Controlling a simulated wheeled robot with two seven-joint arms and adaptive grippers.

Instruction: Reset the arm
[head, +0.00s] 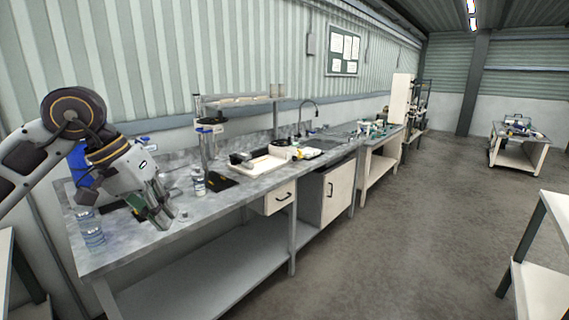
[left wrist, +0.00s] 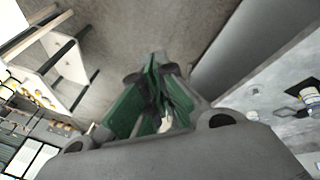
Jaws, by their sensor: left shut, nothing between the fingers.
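My left gripper (head: 160,216) is at the left in the head view, above the near end of the grey workbench (head: 200,212). Its green fingers are closed together with nothing between them. The left wrist view shows the same shut fingers (left wrist: 155,95) in the middle, with the floor beyond them. My left arm comes in from the left edge and bends down at the wrist. My right gripper is not in either view.
Clear containers (head: 92,235) stand on the bench's near left corner, close to the gripper. A dark stand (head: 208,150) and a white tray (head: 262,164) are farther along. The concrete floor (head: 400,230) to the right is open. A white table (head: 540,270) stands at the right edge.

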